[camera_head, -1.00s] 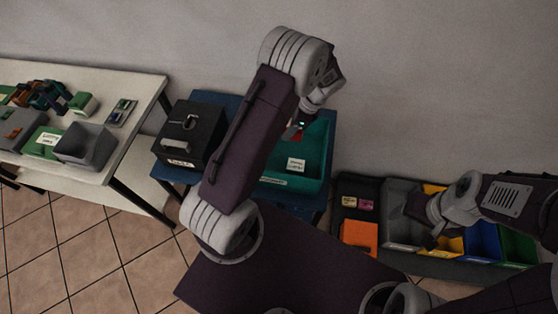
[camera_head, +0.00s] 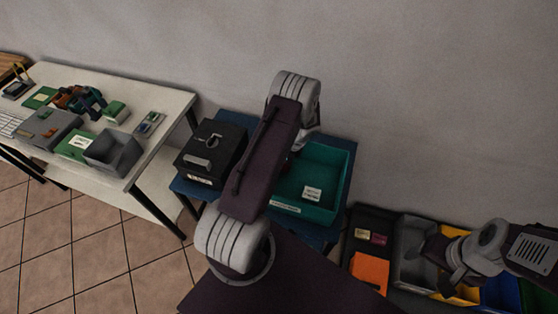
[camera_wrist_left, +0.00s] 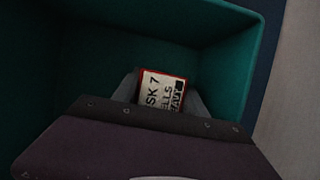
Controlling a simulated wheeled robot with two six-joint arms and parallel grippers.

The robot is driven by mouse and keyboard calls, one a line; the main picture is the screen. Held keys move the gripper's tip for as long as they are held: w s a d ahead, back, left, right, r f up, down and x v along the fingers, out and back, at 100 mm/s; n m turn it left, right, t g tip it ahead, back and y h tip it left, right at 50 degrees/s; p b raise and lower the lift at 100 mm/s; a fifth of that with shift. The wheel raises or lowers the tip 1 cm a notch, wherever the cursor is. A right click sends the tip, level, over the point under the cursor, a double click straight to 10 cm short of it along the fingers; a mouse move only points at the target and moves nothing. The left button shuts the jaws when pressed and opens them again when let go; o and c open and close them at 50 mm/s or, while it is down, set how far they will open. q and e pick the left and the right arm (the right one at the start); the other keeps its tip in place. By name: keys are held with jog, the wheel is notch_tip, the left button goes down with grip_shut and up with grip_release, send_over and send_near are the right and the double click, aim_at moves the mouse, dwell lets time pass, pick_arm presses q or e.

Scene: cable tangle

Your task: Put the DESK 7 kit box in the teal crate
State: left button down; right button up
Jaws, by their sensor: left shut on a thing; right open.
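The kit box (camera_wrist_left: 160,92), with red edges and a white label reading "SK 7", sits between the fingers of my left gripper (camera_wrist_left: 164,88), which is shut on it. In the left wrist view the walls of the teal crate (camera_wrist_left: 112,22) surround it; I cannot tell whether it touches the crate floor. In the head view the teal crate (camera_head: 335,168) stands on a blue table, and my left arm hides part of it, the left fingers and the box. My right gripper (camera_head: 449,273) is open over the bins at the lower right.
A black box with a handle (camera_head: 211,148) stands left of the crate on the blue table (camera_head: 345,147). A white table (camera_head: 172,112) with a grey bin (camera_head: 113,152) and several items is at the left. A white label (camera_head: 312,193) shows inside the crate.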

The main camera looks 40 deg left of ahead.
pick_arm(q)
jog(key=shift+w+a+f, duration=0.1)
jog(key=shift+w+f, duration=0.05)
jog(key=shift+f, duration=0.7)
jog(key=c, duration=0.6)
grip_release()
jog(key=shift+r, duration=0.25)
jog(key=v, duration=1.2)
jog(key=shift+f+b, duration=0.1)
jog(key=shift+b, duration=0.3)
jog(key=s+d+r+n+t+h, duration=0.1)
jog(key=s+d+r+n, duration=0.1)
jog(key=s+d+n, duration=0.2)
jog(key=s+d+r+n+h, duration=0.2)
jog(key=s+d+r+n, duration=0.1)
jog(key=s+d+n, duration=0.2)
jog(key=s+d+r+n+t+h, duration=0.1)
jog(key=s+d+r+n, duration=0.2)
jog(key=s+n, duration=0.3)
jog(key=shift+s+d+r+t, duration=0.1)
jog(key=shift+s+d+t, duration=0.05)
jog(key=shift+d, duration=0.3)
jog(key=shift+s+d+r+t, duration=0.15)
jog(key=shift+d, duration=0.25)
